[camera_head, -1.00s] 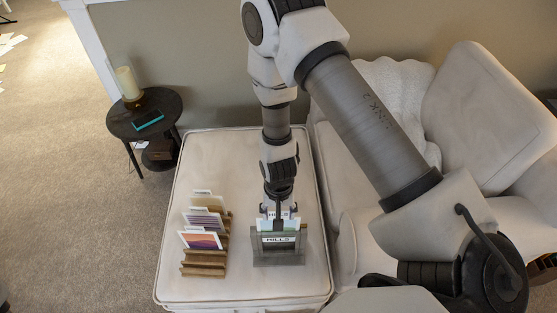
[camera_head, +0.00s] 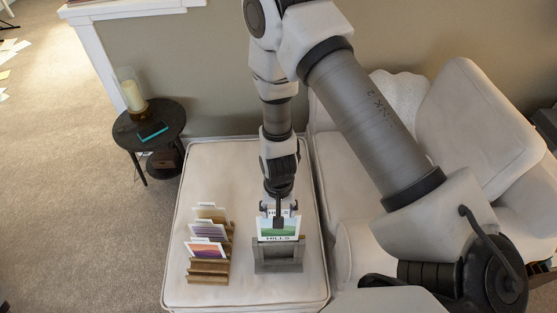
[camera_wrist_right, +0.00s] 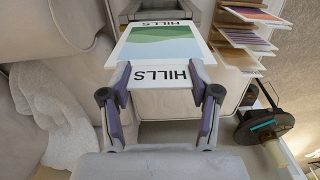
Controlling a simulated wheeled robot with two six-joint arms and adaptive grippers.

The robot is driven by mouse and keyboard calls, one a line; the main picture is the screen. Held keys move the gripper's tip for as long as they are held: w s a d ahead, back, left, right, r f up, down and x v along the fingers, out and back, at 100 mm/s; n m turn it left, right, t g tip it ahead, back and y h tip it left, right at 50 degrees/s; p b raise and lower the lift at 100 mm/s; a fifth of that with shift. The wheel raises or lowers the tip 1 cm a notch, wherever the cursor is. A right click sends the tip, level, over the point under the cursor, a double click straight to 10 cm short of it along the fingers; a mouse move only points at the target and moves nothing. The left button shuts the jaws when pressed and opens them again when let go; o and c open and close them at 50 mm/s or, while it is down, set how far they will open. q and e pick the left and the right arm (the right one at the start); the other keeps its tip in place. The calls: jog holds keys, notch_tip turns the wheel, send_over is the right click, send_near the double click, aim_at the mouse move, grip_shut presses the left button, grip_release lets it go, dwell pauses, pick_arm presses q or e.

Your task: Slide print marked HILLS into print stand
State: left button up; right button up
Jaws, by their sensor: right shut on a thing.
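My right gripper (camera_head: 278,208) is shut on the top tab of the print marked HILLS (camera_head: 278,227), a white-bordered card with green hills and black lettering. In the right wrist view, the fingers (camera_wrist_right: 160,110) grip the tab (camera_wrist_right: 163,75) from both sides, and the green and blue picture (camera_wrist_right: 165,47) shows beyond it. The grey print stand (camera_head: 278,256) stands on the ottoman, just below the print in the head view. The print's lower label is near the stand's top; whether its bottom edge is inside the stand is unclear. My left gripper is not in view.
A wooden rack (camera_head: 208,270) with several other prints stands left of the stand on the cream ottoman (camera_head: 245,293). A round dark side table (camera_head: 150,122) with a candle (camera_head: 131,90) is at the back left. A cream armchair (camera_head: 480,130) is at the right.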

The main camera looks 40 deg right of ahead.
notch_tip(320, 180, up, 11)
jog(key=p, duration=1)
jog(key=shift+r, duration=0.1)
